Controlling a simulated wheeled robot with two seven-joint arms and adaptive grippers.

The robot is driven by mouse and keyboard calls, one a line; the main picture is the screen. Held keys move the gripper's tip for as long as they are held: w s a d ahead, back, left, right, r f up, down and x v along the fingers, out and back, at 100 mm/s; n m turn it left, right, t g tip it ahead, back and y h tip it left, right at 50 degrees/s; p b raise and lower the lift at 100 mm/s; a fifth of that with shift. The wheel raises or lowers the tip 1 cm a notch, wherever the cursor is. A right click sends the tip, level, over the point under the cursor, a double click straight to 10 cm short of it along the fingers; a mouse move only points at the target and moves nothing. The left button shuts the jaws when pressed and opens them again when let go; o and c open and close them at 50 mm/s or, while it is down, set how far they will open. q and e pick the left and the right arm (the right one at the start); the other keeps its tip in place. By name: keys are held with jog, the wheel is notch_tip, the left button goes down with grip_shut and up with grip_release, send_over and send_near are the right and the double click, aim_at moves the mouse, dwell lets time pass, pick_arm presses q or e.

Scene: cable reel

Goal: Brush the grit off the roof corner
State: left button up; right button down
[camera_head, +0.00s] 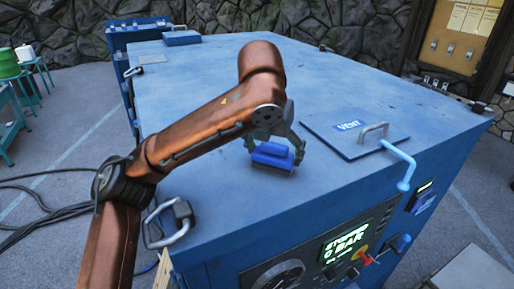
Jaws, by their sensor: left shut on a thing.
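My left gripper (277,141) is shut on a blue brush (271,156) and holds it by its top. The brush is at the roof (205,85) of a big blue machine, left of the vent hatch. I cannot tell whether its underside touches the roof. The roof looks dusty and scuffed, with pale patches; I cannot make out separate grit. My left arm hides part of the roof's left side. My right gripper is not in view.
The vent hatch (340,146) has a grey handle, and a pale blue bent handle (404,165) stands at its right. A metal lifting ring (181,214) sits at the roof's near left corner. The front panel (330,252) has a lit display. Dark cables (45,212) lie on the floor.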

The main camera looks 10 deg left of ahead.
aim_at(288, 171)
pick_arm(q)
jog(key=shift+s+d+f, duration=0.1)
jog(key=shift+s+d, duration=0.8)
jog(key=shift+s, duration=0.25)
jog(key=shift+s+d, duration=0.9)
jog(key=shift+s, duration=0.25)
